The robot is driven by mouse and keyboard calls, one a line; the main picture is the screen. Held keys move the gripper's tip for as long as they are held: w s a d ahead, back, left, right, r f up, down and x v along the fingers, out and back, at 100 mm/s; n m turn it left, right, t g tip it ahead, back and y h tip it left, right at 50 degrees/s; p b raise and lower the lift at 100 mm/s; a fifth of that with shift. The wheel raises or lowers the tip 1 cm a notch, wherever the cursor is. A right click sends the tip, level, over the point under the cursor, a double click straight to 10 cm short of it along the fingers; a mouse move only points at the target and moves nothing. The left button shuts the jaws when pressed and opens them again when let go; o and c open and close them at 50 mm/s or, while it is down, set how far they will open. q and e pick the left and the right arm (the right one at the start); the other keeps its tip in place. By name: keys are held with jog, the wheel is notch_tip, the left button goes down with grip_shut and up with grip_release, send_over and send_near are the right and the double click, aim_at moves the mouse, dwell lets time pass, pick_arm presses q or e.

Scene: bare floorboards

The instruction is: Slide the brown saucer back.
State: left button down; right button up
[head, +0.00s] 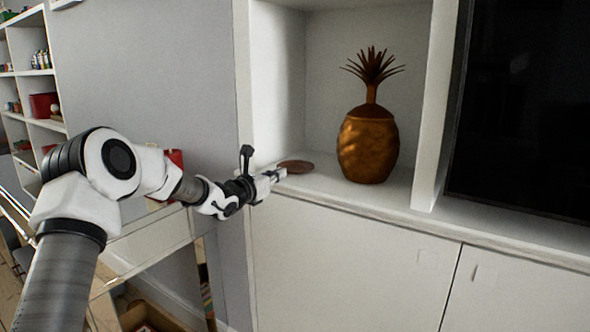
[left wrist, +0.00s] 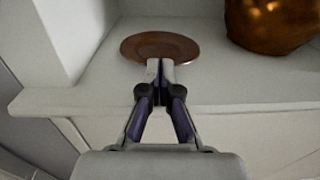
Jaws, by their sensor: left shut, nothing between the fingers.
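The brown saucer (head: 296,166) lies flat on the white shelf near the left wall of the niche in the head view. It also shows in the left wrist view (left wrist: 160,44), round and empty. My left gripper (head: 280,173) reaches in from the left at the shelf's front edge. In the left wrist view its fingertips (left wrist: 160,66) are shut together and overlap the near rim of the saucer. I cannot tell whether they touch it. The saucer's near rim is partly hidden by the fingertips. My right gripper is not in view.
A golden pineapple ornament (head: 368,146) stands on the shelf (head: 335,186) to the right of the saucer. A white upright divider (head: 434,110) and a dark screen (head: 525,110) are farther right. Bare shelf lies behind the saucer.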

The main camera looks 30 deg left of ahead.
pick_arm(q)
jog(key=shift+w+d, duration=0.2)
jog(key=shift+w, duration=1.2)
jog(key=shift+s+a+f+b, duration=0.1)
jog(key=shift+s+f+b, duration=0.05)
jog(key=shift+s+b, duration=0.25)
jog(key=s+a+b, duration=0.1)
jog(key=s+b, duration=0.9)
jog(key=s, duration=0.2)
jog(key=shift+a, duration=0.25)
jog(key=shift+s, duration=0.1)
